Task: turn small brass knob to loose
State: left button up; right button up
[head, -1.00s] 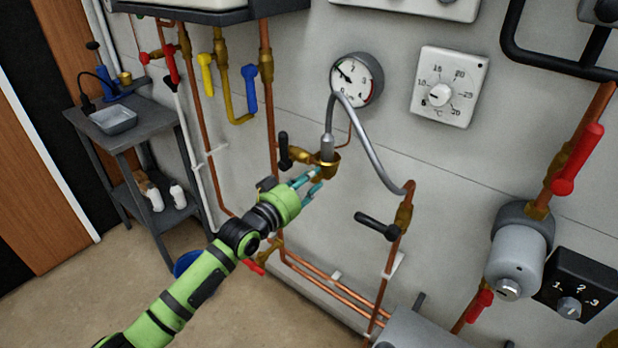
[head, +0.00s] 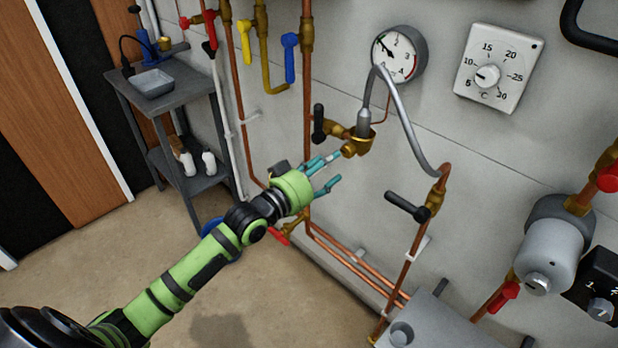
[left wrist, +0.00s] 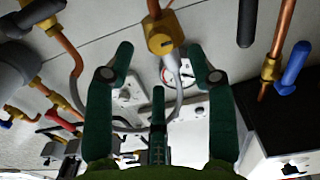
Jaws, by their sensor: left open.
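The small brass knob (head: 348,152) sticks out from the brass valve body (head: 362,142) below the grey braided hose, in the middle of the head view. In the left wrist view a brass fitting (left wrist: 160,38) with a round end stands between and beyond the fingertips. My left gripper (head: 336,169) is open, its teal fingers spread just below and left of the knob. One fingertip overlaps or lies very near the knob in the picture; contact cannot be told. My right gripper is not in view.
A black-handled valve (head: 319,124) sits just left of the brass body, and another black lever (head: 407,206) lower right. A pressure gauge (head: 400,54) and thermostat dial (head: 499,68) are on the wall above. A grey side table (head: 185,98) stands at left.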

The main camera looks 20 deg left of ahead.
pick_arm(q)
jog(key=v, duration=0.6)
jog(key=shift+s, duration=0.2)
jog(key=shift+f, duration=0.1)
jog(key=s+a+f+n+g+y, duration=0.1)
jog(key=a+f+g+y, duration=0.15)
jog(key=f, duration=0.85)
jog(key=s+a+f+n+g+y, duration=0.1)
jog(key=a+f+y, duration=0.15)
jog(key=f, duration=0.75)
jog(key=s+a+f+g, duration=0.1)
jog(key=s+f+g, duration=0.1)
jog(key=s+f, duration=0.45)
jog(key=s+a+f+g, duration=0.1)
jog(key=s+f+g, duration=0.15)
jog(key=f, duration=0.75)
jog(key=s+d+f+g, duration=0.2)
jog(key=s+f, duration=0.4)
jog(key=s, duration=0.5)
jog(key=s+d+f+m+g, duration=0.1)
jog(key=s+d+f+g, duration=0.2)
jog(key=s+f, duration=0.3)
jog(key=s+d+f+m+g+y, duration=0.1)
jog(key=s+f, duration=0.5)
jog(key=s, duration=1)
jog(key=shift+s+d+f+g, duration=0.4)
jog(key=shift+d+g, duration=0.5)
jog(key=shift+g, duration=0.1)
